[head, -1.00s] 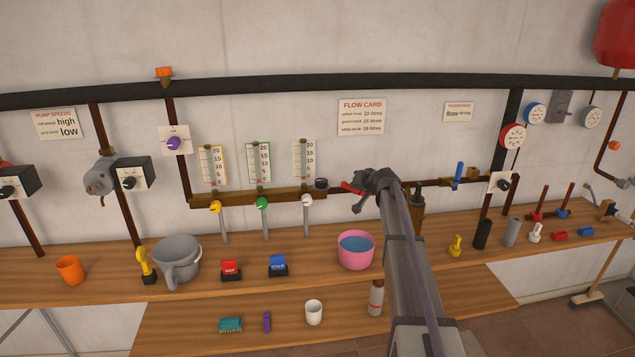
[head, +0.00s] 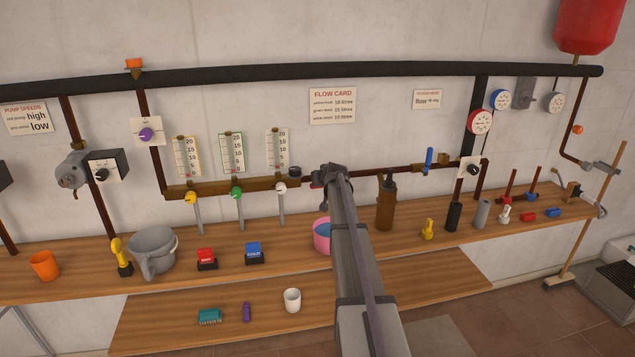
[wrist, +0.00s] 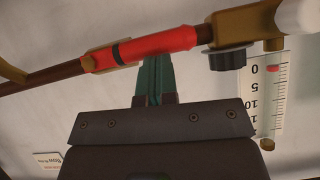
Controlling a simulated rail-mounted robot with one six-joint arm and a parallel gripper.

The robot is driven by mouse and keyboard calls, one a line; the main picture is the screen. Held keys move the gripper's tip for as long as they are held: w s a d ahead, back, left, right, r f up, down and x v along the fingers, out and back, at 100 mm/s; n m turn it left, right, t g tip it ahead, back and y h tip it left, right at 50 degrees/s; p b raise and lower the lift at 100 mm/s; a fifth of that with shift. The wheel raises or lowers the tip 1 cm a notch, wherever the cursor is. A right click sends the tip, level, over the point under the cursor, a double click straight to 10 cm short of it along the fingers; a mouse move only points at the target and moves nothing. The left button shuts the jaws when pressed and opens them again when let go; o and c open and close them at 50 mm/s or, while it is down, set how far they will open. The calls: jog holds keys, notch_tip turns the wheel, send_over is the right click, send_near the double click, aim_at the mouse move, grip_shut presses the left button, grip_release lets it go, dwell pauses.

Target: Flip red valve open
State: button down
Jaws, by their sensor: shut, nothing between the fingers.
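The red valve's handle (wrist: 145,48) crosses the upper part of the wrist view, lying along the brown pipe, with a black band near its left part. My gripper (head: 324,178) is at the pipe, right of the brass manifold (head: 235,188). In the wrist view my gripper's teal fingers (wrist: 154,70) are shut and empty. Their tips reach up to the red handle's edge; I cannot tell if they touch it.
A black knob (head: 295,171) sits at the manifold's right end; it also shows in the wrist view (wrist: 226,58). Below, the pink bucket (head: 321,234) is partly behind my arm. A brown bottle-shaped part (head: 386,205) and a blue valve handle (head: 429,158) are to the right.

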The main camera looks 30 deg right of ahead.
dwell(0.4)
jog(key=w+r+p+v, duration=0.1)
jog(key=r+p+v, duration=0.1)
jog(key=p+v, duration=0.7)
jog(key=v, duration=0.3)
jog(key=shift+r+p, duration=0.3)
jog(key=shift+r, duration=0.2)
